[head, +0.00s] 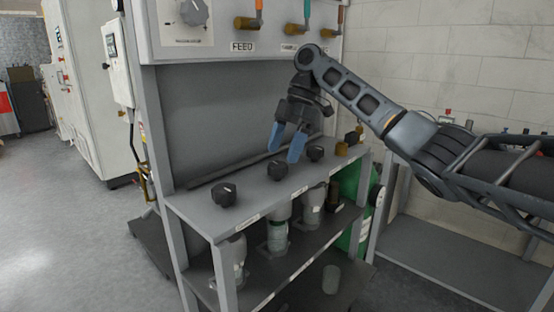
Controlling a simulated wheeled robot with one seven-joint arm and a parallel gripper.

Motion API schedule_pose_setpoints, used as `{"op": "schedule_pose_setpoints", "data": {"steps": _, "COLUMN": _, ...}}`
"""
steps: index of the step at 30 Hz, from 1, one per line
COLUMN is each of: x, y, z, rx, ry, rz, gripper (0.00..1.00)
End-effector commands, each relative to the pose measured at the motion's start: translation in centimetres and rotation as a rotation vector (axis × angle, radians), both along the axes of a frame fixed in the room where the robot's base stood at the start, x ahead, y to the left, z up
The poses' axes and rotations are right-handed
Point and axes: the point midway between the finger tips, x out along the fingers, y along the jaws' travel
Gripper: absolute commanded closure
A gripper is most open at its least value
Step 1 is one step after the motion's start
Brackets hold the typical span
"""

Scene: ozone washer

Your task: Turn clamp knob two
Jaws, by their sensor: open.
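Three black knobs sit in a row on the grey shelf top (205,214): the left knob (225,194), the middle knob (277,170) and the right knob (315,153). The small labels on the shelf edge are too small to read, so I cannot tell by label which is clamp knob two; the middle one is second from either end. My gripper (286,142) points down with its two blue fingers apart and nothing visible between them. In the picture, its fingertips are just above the middle knob and left of the right knob. I see no contact with any knob.
Brass fittings (341,149) stand at the shelf's right end. Above hangs a panel with a grey dial (194,12), a FEED label (242,47) and coloured levers (307,12). Glass jars (277,236) stand on the lower shelf. A dark bar (230,172) lies behind the knobs.

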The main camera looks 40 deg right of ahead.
Motion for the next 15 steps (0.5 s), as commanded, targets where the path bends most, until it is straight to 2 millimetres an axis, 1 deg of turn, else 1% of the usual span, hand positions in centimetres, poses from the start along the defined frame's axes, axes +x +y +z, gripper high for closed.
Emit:
{"op": "schedule_pose_setpoints", "data": {"steps": 3, "x": 0.1, "y": 0.7, "z": -1.6, "rx": 0.000, "ry": 0.001, "rz": -0.001, "gripper": 0.23}}
{"op": "schedule_pose_setpoints", "data": {"steps": 6, "x": 0.2, "y": 1.0, "z": -2.7, "rx": 0.000, "ry": 0.001, "rz": -0.002, "gripper": 0.23}}
{"op": "schedule_pose_setpoints", "data": {"steps": 10, "x": 0.2, "y": 1.4, "z": -3.4, "rx": 0.000, "ry": -0.001, "rz": -0.001, "gripper": 0.23}}
{"op": "schedule_pose_setpoints", "data": {"steps": 15, "x": 0.3, "y": 1.5, "z": -3.7, "rx": 0.000, "ry": -0.001, "rz": -0.001, "gripper": 0.23}}
